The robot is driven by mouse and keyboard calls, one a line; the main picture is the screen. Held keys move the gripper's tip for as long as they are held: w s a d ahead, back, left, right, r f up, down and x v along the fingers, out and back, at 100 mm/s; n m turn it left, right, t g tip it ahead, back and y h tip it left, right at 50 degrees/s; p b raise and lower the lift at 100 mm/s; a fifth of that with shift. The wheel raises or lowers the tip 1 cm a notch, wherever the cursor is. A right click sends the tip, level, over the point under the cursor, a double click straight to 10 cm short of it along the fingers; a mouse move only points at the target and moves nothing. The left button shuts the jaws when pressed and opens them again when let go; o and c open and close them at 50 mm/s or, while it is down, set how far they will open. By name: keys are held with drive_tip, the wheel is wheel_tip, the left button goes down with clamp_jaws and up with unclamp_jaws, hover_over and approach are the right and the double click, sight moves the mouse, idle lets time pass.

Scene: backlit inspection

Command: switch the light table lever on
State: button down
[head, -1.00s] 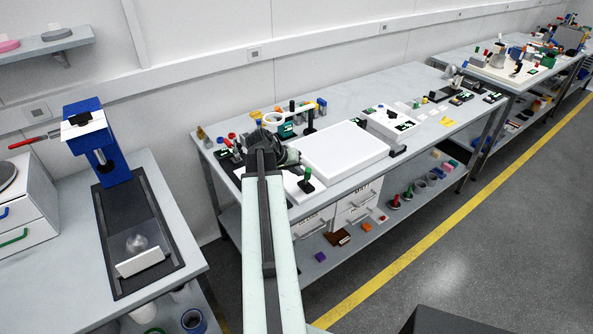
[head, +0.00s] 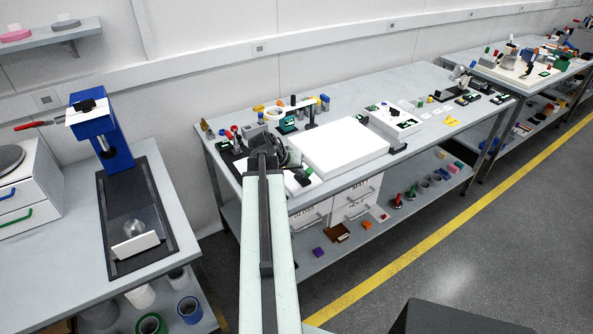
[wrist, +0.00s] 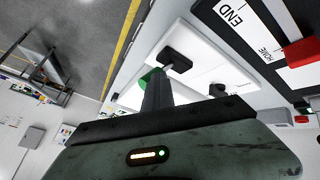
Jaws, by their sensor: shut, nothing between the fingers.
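The light table (head: 338,150) is a flat white box on the middle bench in the head view, with a bright white top. Its lever, with a green handle (head: 303,178), stands on a white base at the box's front left corner. In the wrist view the green handle (wrist: 150,74) shows at the tip of my gripper (wrist: 155,82). The shut fingers hide part of it, so I cannot tell whether they touch. My gripper is mostly hidden behind my arm in the head view. It is shut and empty.
A black stand (head: 310,113) rises behind the light table. A white box with dark panels (head: 394,118) stands to its right. A blue press (head: 101,130) stands on the left bench. The wrist view shows a strip marked END and a red block (wrist: 301,52).

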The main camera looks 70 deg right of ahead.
drive_tip(key=shift+d, duration=0.1)
drive_tip(key=shift+w+d, duration=0.5)
drive_tip(key=shift+w+a+r, duration=0.1)
drive_tip(key=shift+w+a, duration=0.1)
drive_tip(key=w+a+f+p+v, duration=0.1)
drive_tip(key=p+v, duration=0.7)
drive_tip(key=v, duration=0.3)
drive_tip(key=shift+a, duration=0.45)
drive_tip(key=shift+r, duration=0.1)
